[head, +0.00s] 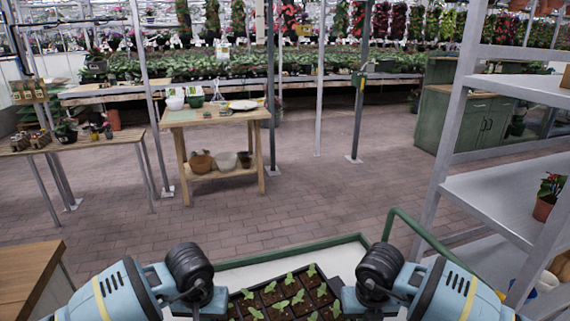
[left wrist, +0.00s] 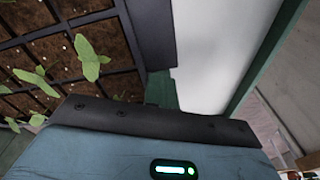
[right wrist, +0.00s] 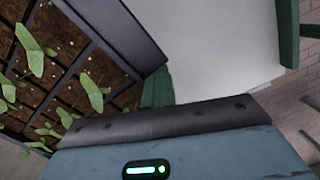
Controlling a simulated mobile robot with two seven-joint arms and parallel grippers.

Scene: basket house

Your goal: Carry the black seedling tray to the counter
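The black seedling tray (head: 285,300) holds rows of small green seedlings in dark soil. It is at the bottom middle of the head view, over a white surface with a green rim (head: 300,247). My left gripper (head: 212,300) is at the tray's left side and my right gripper (head: 350,300) at its right side. The tray also shows in the left wrist view (left wrist: 130,85) and the right wrist view (right wrist: 110,30), close against both grippers. Their fingertips are mostly hidden, so their grip cannot be told. A green cabinet with a wooden counter top (head: 470,103) stands at the back right.
A wooden table (head: 215,115) with bowls and pots stands ahead left, with another table (head: 75,143) farther left. A grey shelf unit (head: 500,205) is close on the right. A wooden top (head: 25,275) is near left. Brick floor (head: 330,195) lies open between; posts rise from it.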

